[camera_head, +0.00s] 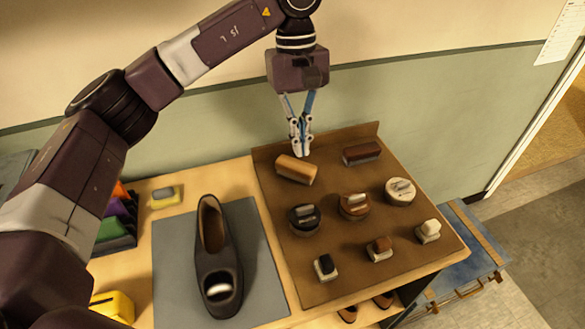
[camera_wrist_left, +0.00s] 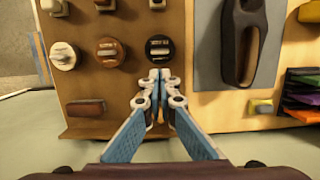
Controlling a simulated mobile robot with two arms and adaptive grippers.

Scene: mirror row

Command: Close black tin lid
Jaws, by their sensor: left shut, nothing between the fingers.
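The black tin (camera_head: 305,219) is round and dark with a pale mark on top. It stands on the brown board at its left side, in the middle row. A lid-like piece seems to sit on it, but I cannot tell how far open it is. The tin also shows in the left wrist view (camera_wrist_left: 159,48), just beyond the fingertips. My left gripper (camera_head: 301,150) is shut and empty above the back of the board, by the light brown block, apart from the tin. It also shows in the left wrist view (camera_wrist_left: 160,76). My right gripper is in neither view.
A light brown block (camera_head: 296,169) lies on the brown board (camera_head: 335,265) between gripper and tin. A brown tin (camera_head: 354,206), a white tin (camera_head: 400,191), a dark red-brown block (camera_head: 362,153) and small brushes share the board. A shoe (camera_head: 217,250) is on the grey mat at left.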

